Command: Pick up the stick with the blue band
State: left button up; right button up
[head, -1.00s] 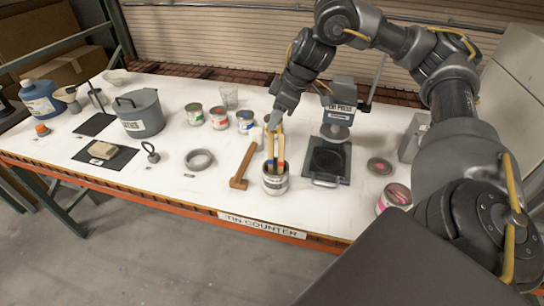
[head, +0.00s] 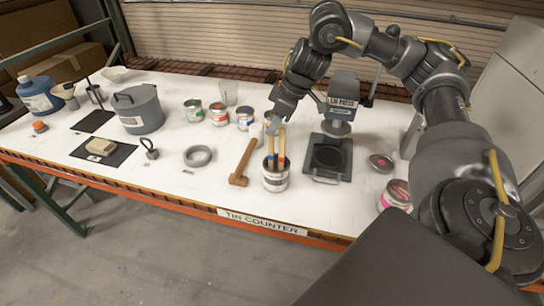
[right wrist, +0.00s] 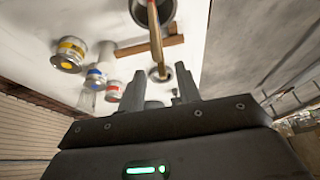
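A tin (head: 275,181) stands upright near the counter's front edge with light wooden sticks in it. My right gripper (head: 271,124) is just above and behind the stick tops. In the right wrist view its two fingers (right wrist: 161,88) are apart, with a stick (right wrist: 155,38) reaching from the tin (right wrist: 139,12) toward the gap. No stick is visibly clamped, and its band is unclear there. My left gripper is not in view.
A wooden mallet (head: 243,163) lies just left of the tin. A lid press (head: 330,158) stands to its right. Several labelled tins, including a blue-labelled one (head: 245,119), stand behind left. A grey ring (head: 198,157) lies further left.

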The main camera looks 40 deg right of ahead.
jog(key=x, duration=0.5)
jog(key=shift+a, duration=0.1)
grip_shut()
